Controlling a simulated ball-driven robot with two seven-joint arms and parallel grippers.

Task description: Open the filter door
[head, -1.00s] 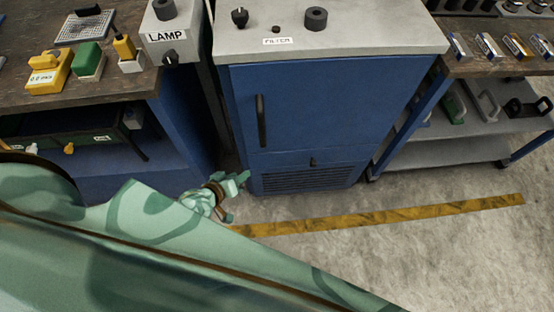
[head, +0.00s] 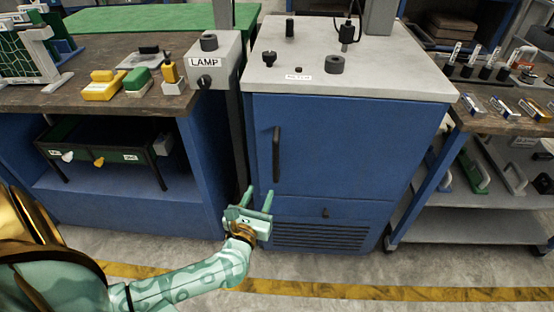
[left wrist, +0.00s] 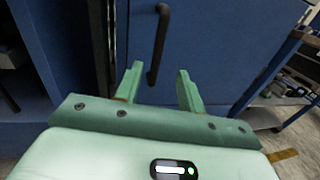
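The filter cabinet's blue door (head: 335,145) is closed, with a black vertical handle (head: 276,155) near its left edge. The handle also shows in the left wrist view (left wrist: 159,42), ahead of the fingers. My left gripper (head: 258,198) is open and empty, pointing up below the handle and apart from it. In the left wrist view its two green fingers (left wrist: 158,88) stand apart, with the handle's lower end in line with the gap between them. My right gripper is in neither view.
A grey-topped LAMP box (head: 208,62) on a post stands left of the cabinet. Left is a bench (head: 95,95) with yellow and green blocks; right is a shelf cart (head: 465,215). Floor in front is clear.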

